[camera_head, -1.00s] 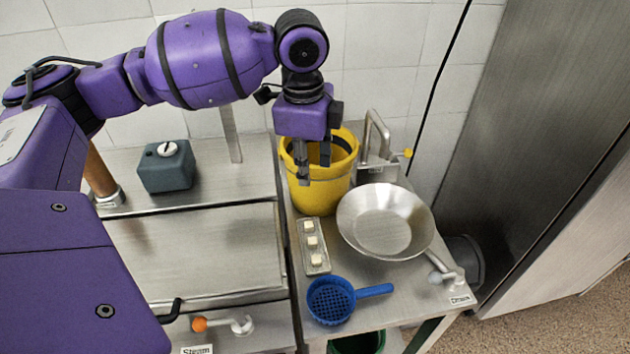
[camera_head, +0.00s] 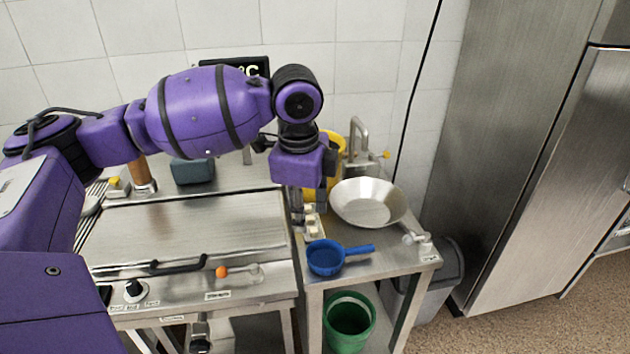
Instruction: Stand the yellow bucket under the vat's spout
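The yellow bucket (camera_head: 339,160) stands at the back of the steel side table, mostly hidden behind my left gripper. My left gripper (camera_head: 308,207) hangs in front of it, pointing down, with its fingers apart and nothing seen between them. Whether it touches the bucket is hard to tell. A wide steel unit (camera_head: 190,230), which looks like the vat, stands left of the table. My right gripper is not in view.
A steel bowl (camera_head: 366,203), a blue strainer (camera_head: 327,258) and a tray of white blocks (camera_head: 312,226) share the table. A faucet (camera_head: 357,140) rises behind. A green bucket (camera_head: 349,322) stands below. A grey bin (camera_head: 440,285) is at right.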

